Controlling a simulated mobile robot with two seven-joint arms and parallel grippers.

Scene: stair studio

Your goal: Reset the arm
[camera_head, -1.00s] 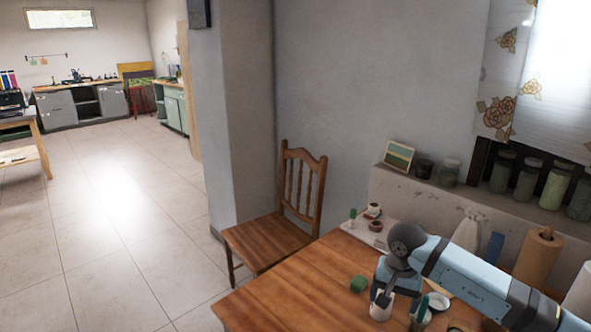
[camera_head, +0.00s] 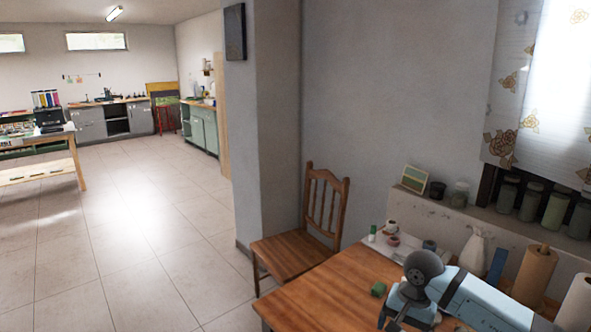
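One of my arms, light blue with a dark grey joint, comes in from the lower right of the head view and reaches over the wooden table (camera_head: 330,292). Its gripper (camera_head: 394,326) points down at the bottom edge of the picture. Its fingertips are cut off or hidden, so I cannot tell whether it is open or shut. The arm enters from the right, so I take it as my right one. My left gripper is not in view.
A green block (camera_head: 378,289) and several small jars stand on the table near the arm. A spray bottle (camera_head: 473,252) and a paper roll (camera_head: 534,273) stand behind it. A wooden chair (camera_head: 295,257) is at the table's far side. The tiled floor at left is clear.

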